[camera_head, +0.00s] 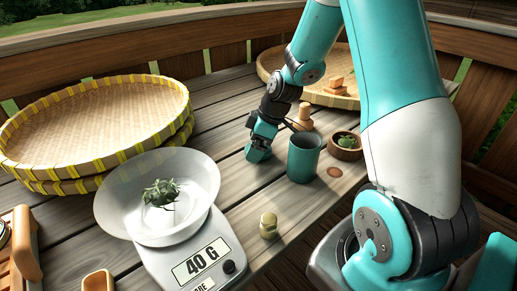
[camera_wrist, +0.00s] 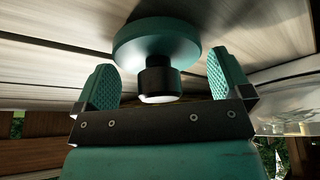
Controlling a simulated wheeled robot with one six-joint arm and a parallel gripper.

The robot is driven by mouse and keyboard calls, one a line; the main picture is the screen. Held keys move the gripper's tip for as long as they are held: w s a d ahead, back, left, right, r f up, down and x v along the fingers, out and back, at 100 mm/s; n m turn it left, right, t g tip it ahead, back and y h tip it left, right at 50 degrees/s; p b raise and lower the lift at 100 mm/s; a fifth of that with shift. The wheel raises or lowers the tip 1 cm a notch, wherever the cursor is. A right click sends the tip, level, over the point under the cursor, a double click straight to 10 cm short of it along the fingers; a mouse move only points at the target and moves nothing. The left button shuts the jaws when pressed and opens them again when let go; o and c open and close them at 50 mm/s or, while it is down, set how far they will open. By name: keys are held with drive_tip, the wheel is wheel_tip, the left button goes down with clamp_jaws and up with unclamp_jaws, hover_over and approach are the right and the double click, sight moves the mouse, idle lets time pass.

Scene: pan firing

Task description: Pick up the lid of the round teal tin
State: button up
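The round teal tin (camera_head: 304,160) stands upright on the wooden table, right of my gripper (camera_head: 258,152), and its top looks open. In the wrist view a round teal lid (camera_wrist: 140,42) with a black knob (camera_wrist: 158,78) and a pale knob tip shows against the table boards. My gripper (camera_wrist: 162,90) is open in the wrist view, with one textured teal finger on each side of the knob. A gap shows between the knob and each finger. In the head view the lid is hidden by my gripper or too small to make out.
A small bowl of green leaves (camera_head: 345,142) stands right of the tin, with a wooden piece (camera_head: 303,118) behind it. A scale (camera_head: 190,262) reading 40 G bears a white bowl (camera_head: 118,205). Woven trays (camera_head: 60,178) are stacked left.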

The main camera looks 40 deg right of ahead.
drive_tip(key=c, duration=0.7)
drive_tip(key=shift+o, duration=0.2)
drive_tip(key=shift+r, duration=0.15)
